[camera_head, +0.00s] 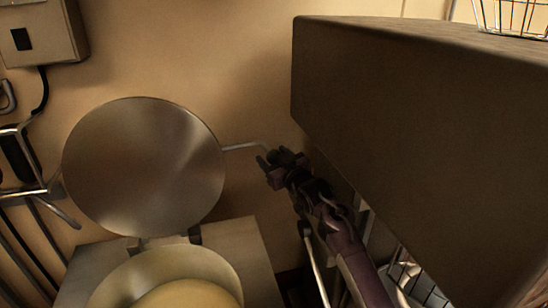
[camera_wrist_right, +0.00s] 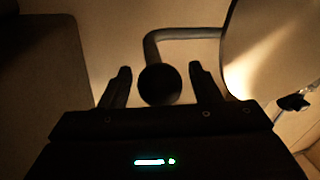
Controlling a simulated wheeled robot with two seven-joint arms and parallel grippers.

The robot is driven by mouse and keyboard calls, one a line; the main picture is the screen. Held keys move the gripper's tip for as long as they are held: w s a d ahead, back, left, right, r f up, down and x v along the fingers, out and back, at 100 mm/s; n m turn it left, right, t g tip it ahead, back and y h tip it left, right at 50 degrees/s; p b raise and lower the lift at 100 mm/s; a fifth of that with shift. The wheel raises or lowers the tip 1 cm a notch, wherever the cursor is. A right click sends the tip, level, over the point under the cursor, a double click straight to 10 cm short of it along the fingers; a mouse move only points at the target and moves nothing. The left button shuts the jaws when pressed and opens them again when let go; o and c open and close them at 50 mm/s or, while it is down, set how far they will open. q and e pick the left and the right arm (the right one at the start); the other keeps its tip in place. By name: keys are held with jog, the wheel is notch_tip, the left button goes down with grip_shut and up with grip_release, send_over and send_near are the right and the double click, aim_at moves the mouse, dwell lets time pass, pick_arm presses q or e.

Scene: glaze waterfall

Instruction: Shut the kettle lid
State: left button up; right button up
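The kettle lid (camera_head: 145,165) is a round metal disc. It stands raised, nearly upright, behind the open kettle (camera_head: 115,290), which holds something pale yellow. A bent metal handle (camera_head: 240,147) sticks out from the lid's right side, and it also shows in the right wrist view (camera_wrist_right: 185,33). My right gripper (camera_head: 268,167) is at the handle's outer end. In the right wrist view, the handle's dark round knob (camera_wrist_right: 160,85) lies between the open fingers (camera_wrist_right: 160,68), with narrow gaps showing on both sides. My left gripper is not in view.
A large dark brown box-shaped unit (camera_head: 410,130) fills the right side, close to my right arm. A wire basket (camera_head: 512,15) stands on top of it. A metal box (camera_head: 42,35) is on the wall at the upper left. Bare wall lies behind the lid.

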grip_shut()
jog(key=s+d+f+n+t+y+b, duration=0.1)
jog(key=s+f+t+b, duration=0.2)
jog(key=b, duration=0.7)
jog(key=s+d+f+n+t+y+b, duration=0.1)
jog(key=s+d+f+t+y+b, duration=0.1)
jog(key=s+f+b, duration=0.5)
jog(key=s+b, duration=0.2)
jog(key=s, duration=0.3)
jog(key=shift+s+f+t+b, duration=0.25)
jog(key=shift+s+t+b, duration=0.05)
jog(key=shift+t+b, duration=0.1)
